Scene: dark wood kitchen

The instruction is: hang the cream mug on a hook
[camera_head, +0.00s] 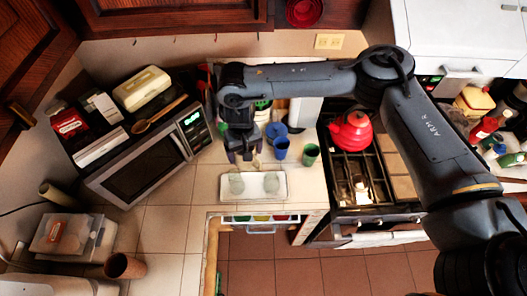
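My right arm reaches in from the right. Its gripper (244,157) points down over the counter, just behind a white tray (262,197), with its fingers apart. I cannot make out a cream mug for certain; the gripper and arm hide part of the counter behind them. Two blue cups (281,149) and a green cup (311,154) stand to the right of the gripper. Small dark marks under the upper cabinet, one at the left (135,43), may be hooks; they are too small to tell. My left gripper is not in view.
Two pale, clear glasses (237,184) stand on the tray. A microwave (140,168) with boxes on top is at left. A red kettle (352,130) sits on the stove (362,180) at right. Counter tiles (170,225) in front of the microwave are clear.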

